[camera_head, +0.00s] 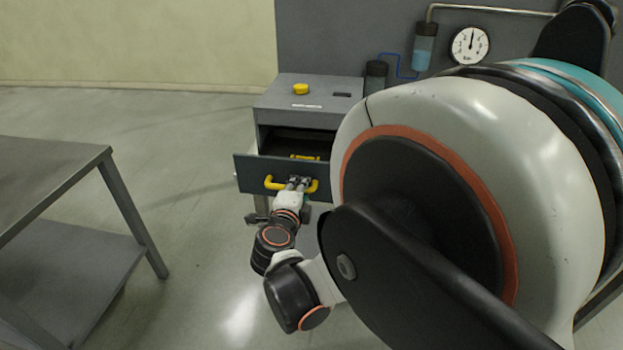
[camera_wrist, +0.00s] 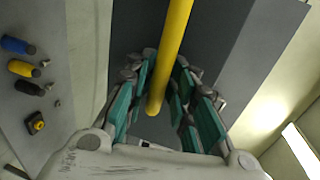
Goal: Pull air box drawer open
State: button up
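The grey air box (camera_head: 295,97) stands against the back panel. Its dark drawer front (camera_head: 247,172) is out from the box, and the dark inside with a yellow item (camera_head: 305,157) shows behind it. The yellow drawer handle (camera_head: 271,183) is on the front. My gripper (camera_head: 299,182) is at the handle, right of its middle. In the wrist view the yellow handle bar (camera_wrist: 175,40) runs between the teal-padded fingers of my gripper (camera_wrist: 165,72), which sit close on both sides of it. Exact finger contact is partly hidden by the bar.
A grey table (camera_head: 50,170) with a lower shelf stands at the left. A gauge (camera_head: 469,45) and pipe (camera_head: 490,10) are on the back panel. The wrist view shows several coloured cylinders, one blue (camera_wrist: 18,45), on a grey surface. Floor between table and box is clear.

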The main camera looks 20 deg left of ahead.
jog(key=v, duration=0.7)
jog(key=shift+s, duration=0.2)
